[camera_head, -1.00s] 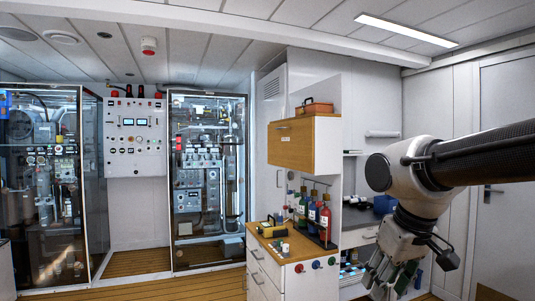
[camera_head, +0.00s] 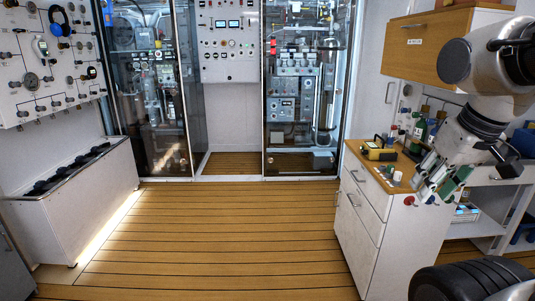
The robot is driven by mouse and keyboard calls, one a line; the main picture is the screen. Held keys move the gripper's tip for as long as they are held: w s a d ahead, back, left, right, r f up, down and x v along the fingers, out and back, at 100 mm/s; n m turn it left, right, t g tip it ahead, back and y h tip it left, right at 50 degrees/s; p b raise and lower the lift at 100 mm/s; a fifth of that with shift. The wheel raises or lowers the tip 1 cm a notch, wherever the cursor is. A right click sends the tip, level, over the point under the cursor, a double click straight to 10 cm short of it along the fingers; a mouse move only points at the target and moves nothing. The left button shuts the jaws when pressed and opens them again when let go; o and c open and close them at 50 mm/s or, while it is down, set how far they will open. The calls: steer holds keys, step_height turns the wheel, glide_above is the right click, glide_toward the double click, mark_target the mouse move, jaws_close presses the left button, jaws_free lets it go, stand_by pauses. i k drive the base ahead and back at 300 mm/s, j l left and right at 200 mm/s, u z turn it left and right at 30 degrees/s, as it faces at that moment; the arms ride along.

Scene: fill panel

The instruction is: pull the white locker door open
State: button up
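My gripper (camera_head: 432,186) hangs at the right, pointing down and left in front of the drawer cabinet. It is apart from the door and handle. Its fingers look spread with nothing between them.
A wooden wall cabinet (camera_head: 425,42) hangs above. Glass-fronted equipment cabinets (camera_head: 302,100) line the back. The plank floor (camera_head: 210,235) is clear in the middle.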

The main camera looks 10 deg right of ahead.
mark_target(377, 96)
steer(key=i+j, duration=0.1)
steer(key=i, duration=1.75)
steer(key=i+j+z, duration=0.15)
steer(key=i+z, duration=0.2)
steer(key=i+j+z, duration=0.4)
steer(key=i, duration=0.15)
steer(key=i+j+z, duration=0.65)
steer(key=i+j, duration=0.15)
steer(key=j, duration=0.15)
